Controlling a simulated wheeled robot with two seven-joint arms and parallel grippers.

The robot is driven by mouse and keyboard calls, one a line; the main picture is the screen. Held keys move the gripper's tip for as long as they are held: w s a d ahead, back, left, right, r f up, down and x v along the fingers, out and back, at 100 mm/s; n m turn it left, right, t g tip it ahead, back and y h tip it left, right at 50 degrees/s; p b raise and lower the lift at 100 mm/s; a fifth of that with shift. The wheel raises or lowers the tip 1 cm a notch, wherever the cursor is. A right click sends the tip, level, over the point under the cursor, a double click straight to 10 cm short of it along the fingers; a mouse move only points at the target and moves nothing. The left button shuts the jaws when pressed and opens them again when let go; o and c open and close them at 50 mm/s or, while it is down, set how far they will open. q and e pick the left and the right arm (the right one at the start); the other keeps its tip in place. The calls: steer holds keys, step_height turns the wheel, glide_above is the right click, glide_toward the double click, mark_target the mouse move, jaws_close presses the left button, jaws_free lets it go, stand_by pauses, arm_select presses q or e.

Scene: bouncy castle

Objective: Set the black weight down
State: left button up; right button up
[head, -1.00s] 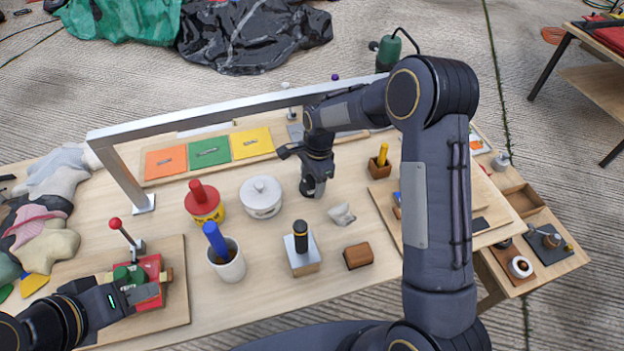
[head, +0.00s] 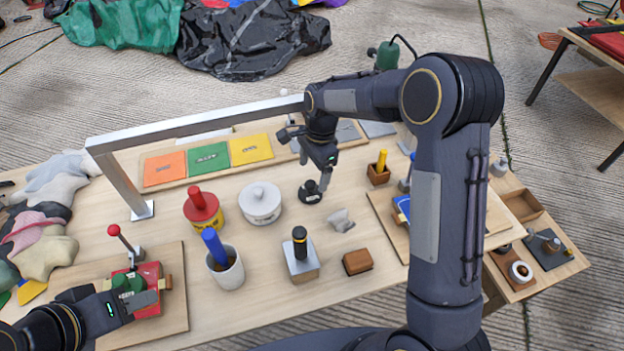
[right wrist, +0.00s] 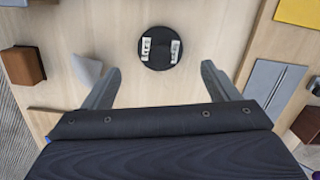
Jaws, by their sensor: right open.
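The black weight (head: 311,192) stands on the wooden table, right of a white lidded pot. In the right wrist view it is a round black disc (right wrist: 160,48) with two pale patches on top. My right gripper (head: 328,163) is just above and behind it in the head view. In the right wrist view its two fingers (right wrist: 158,84) are spread wide with nothing between them, and the weight lies clear beyond them. My left gripper (head: 148,294) is at the red block with green cylinders at the lower left; whether its jaws are open is unclear.
The white pot (head: 261,203), a grey stone-like piece (head: 341,220) and a brown block (head: 357,260) stand near the weight. A metal bar frame (head: 200,122) spans the table behind the pots. Bare tabletop surrounds the weight.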

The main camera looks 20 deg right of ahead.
steer(key=shift+d+r, duration=0.1)
steer(key=shift+r, duration=0.55)
steer(key=s+d+r+n+t+y, duration=0.2)
steer(key=s+d+r+n, duration=0.35)
steer(key=s+r, duration=0.6)
steer(key=s+n+t, duration=0.3)
steer(key=s+n, duration=0.5)
steer(key=s, duration=0.9)
steer(key=shift+s+a+t, duration=0.4)
steer(key=shift+a, duration=0.05)
step_height(320, 180, up, 2)
steer(key=shift+p, duration=1)
